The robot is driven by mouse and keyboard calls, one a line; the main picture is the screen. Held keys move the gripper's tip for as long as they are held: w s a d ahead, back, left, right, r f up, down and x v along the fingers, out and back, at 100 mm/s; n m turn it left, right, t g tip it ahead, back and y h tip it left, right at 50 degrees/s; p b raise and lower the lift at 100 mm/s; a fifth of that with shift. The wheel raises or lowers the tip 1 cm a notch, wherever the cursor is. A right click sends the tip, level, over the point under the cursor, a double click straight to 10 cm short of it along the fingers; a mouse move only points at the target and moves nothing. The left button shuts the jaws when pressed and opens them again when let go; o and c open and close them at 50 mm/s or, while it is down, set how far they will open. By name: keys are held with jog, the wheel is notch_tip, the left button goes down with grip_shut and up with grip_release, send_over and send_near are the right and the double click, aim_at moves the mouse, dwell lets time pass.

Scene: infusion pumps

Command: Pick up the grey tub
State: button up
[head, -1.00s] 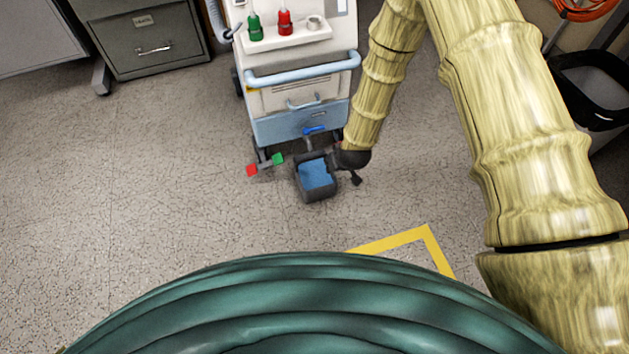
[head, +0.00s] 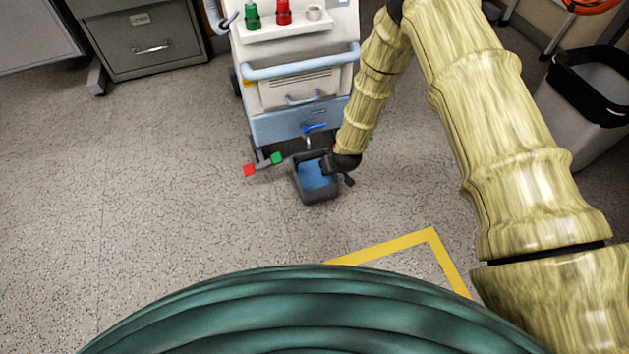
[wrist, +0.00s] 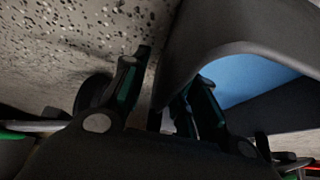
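The grey tub (head: 301,189) stands on the floor in front of the white and blue cart, with a blue inside. In the head view my gripper (head: 336,168) is at the tub's right side, one dark finger over the inside and the other outside. In the wrist view my gripper (wrist: 163,75) has its fingers apart on either side of the tub's wall (wrist: 207,42). A gap with floor shows between the left finger and the wall. The right finger is over the blue inside, and its contact with the wall cannot be told.
The cart (head: 300,90) stands close behind the tub. A blue lever (head: 314,128) and red (head: 249,170) and green (head: 277,158) pedals sit low on it. A grey bin (head: 580,120) stands at the right. Floor in front is clear, with a yellow line (head: 385,246).

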jog(key=shift+w+f, duration=0.3)
jog(key=shift+f, duration=0.1)
jog(key=shift+c, duration=0.2)
grip_shut()
jog(key=shift+r, duration=0.15)
